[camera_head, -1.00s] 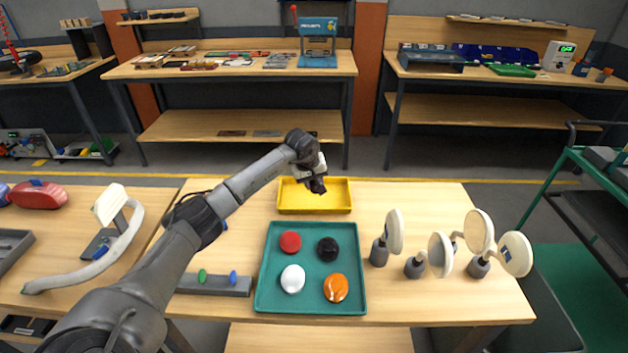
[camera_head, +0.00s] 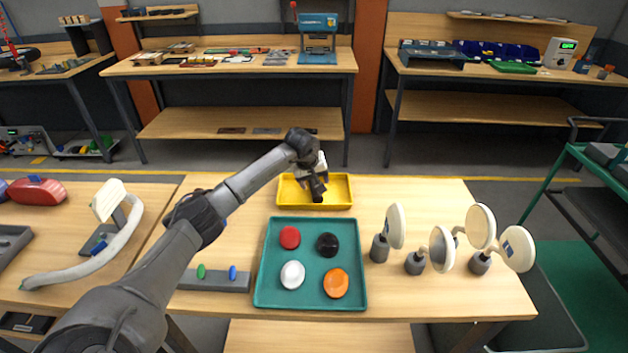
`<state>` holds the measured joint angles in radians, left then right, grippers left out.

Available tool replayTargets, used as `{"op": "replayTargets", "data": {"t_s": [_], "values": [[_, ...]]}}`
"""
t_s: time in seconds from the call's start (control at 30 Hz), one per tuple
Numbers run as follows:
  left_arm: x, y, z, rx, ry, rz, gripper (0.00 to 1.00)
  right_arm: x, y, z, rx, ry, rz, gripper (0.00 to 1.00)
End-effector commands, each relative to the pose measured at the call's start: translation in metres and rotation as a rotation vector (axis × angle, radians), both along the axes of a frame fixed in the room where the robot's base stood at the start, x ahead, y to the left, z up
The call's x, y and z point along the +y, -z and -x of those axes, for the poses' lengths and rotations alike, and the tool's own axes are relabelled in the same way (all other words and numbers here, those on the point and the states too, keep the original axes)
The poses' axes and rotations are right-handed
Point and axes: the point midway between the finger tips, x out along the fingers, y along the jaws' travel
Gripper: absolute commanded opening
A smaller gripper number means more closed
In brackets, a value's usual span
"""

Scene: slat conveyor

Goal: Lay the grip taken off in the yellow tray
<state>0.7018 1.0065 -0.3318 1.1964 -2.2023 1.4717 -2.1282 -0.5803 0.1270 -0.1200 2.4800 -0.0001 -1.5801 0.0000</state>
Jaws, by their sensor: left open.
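The yellow tray (camera_head: 340,192) lies at the back middle of the near table. My left gripper (camera_head: 317,195) reaches in from the left and points down over the tray, its dark fingers low over the tray floor. It is open. My right gripper is not in view.
A teal tray (camera_head: 260,290) in front holds red, black, white and orange rounded pieces. A grey block (camera_head: 215,282) with green and blue pieces sits left. Several round pale discs on grey stands (camera_head: 395,230) stand right. The table's back right is clear.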

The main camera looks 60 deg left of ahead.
Motion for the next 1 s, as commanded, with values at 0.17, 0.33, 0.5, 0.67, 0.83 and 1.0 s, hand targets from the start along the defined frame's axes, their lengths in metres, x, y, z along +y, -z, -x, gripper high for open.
{"op": "replayTargets", "data": {"t_s": [0.17, 0.33, 0.5, 0.67, 0.83, 1.0], "values": [[0.000, 0.000, 0.000, 0.000, 0.000, 0.000, 0.63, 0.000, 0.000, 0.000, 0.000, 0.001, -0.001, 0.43], [0.000, -0.010, 0.002, -0.002, 0.001, -0.002, 0.63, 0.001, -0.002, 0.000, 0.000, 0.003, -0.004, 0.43], [-0.003, -0.037, 0.011, -0.002, 0.001, -0.004, 0.63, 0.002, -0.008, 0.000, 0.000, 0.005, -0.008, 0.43], [-0.006, -0.068, 0.021, -0.002, 0.001, -0.004, 0.63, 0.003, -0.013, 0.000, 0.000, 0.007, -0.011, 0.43], [-0.010, -0.097, 0.031, -0.002, 0.000, -0.003, 0.63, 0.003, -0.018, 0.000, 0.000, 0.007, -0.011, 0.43], [-0.013, -0.117, 0.037, -0.002, 0.000, -0.001, 0.63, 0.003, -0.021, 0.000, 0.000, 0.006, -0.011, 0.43]]}}
